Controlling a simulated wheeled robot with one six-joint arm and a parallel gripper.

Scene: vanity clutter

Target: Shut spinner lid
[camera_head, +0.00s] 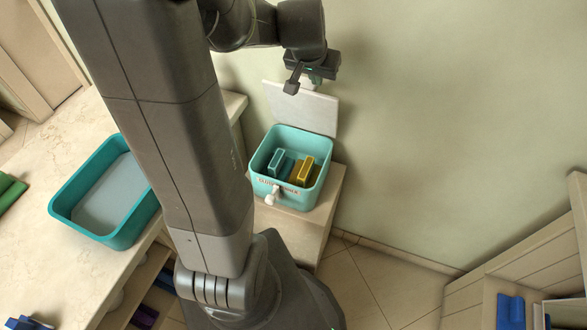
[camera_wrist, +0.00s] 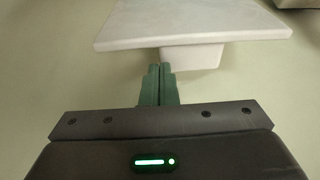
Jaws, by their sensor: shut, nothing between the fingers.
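The teal box (camera_head: 270,200) stands on a small wooden stand with its white lid (camera_head: 302,108) swung up at the back. A teal block (camera_head: 277,161) and a yellow block (camera_head: 302,172) lie inside. A white knob (camera_head: 271,197) is on the box's front. My gripper (camera_head: 315,78) is shut and empty at the lid's upper edge. In the wrist view, the closed green fingertips (camera_wrist: 161,70) point at the lid (camera_wrist: 190,24) and overlap the white block (camera_wrist: 192,58) on it. I cannot tell whether they touch.
A teal tray (camera_head: 64,209) sits on the marble counter (camera_head: 35,165) at left, partly behind my arm. A plain wall (camera_head: 440,110) stands behind and right of the box. Wooden shelving (camera_head: 530,255) with a blue item (camera_head: 510,312) is at lower right. Tiled floor (camera_head: 375,285) is open between.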

